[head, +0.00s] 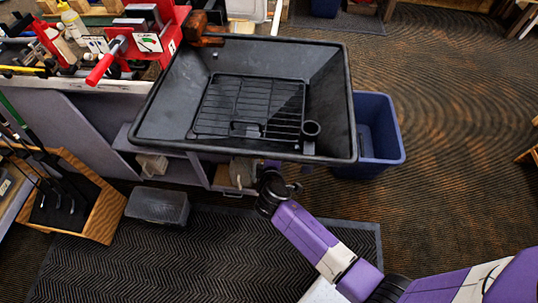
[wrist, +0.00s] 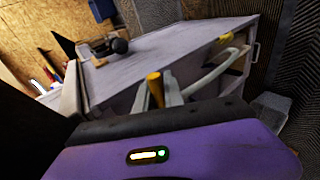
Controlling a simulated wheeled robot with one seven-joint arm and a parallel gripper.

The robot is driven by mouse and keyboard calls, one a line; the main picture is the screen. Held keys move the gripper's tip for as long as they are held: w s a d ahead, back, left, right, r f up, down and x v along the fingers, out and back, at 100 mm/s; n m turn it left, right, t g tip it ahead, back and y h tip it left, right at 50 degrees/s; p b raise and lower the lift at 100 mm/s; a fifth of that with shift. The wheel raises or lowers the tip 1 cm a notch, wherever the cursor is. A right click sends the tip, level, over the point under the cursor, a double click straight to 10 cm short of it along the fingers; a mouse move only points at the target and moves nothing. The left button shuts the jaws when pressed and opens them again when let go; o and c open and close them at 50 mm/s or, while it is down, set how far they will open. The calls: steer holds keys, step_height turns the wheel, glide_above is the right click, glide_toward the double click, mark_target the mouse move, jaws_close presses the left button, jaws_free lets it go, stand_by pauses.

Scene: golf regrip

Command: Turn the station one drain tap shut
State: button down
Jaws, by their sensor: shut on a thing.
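The black drain basin (head: 345,95) of the station sits on the bench with a wire rack (head: 245,105) in it. My purple arm reaches in from the lower right, and my gripper (head: 266,170) is at the basin's front edge, low under the rim. In the wrist view, my gripper (wrist: 158,98) is shut on a yellow tap handle (wrist: 154,84), which stands up between the fingers. A pale hose (wrist: 215,70) runs close beside it. The tap's body is mostly hidden, so I cannot tell how far it is turned.
A blue bin (head: 378,125) stands right of the basin. A red vise (head: 150,40) is at the back left. Open carpet lies to the right.

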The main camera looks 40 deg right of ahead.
steer(key=shift+r, duration=0.1)
stand_by(0.3)
steer(key=c, duration=1.4)
jaws_free()
steer(key=shift+c, duration=0.2)
steer(key=v, duration=0.7)
steer(key=shift+s+a+r, duration=0.2)
steer(key=shift+a+r, duration=0.05)
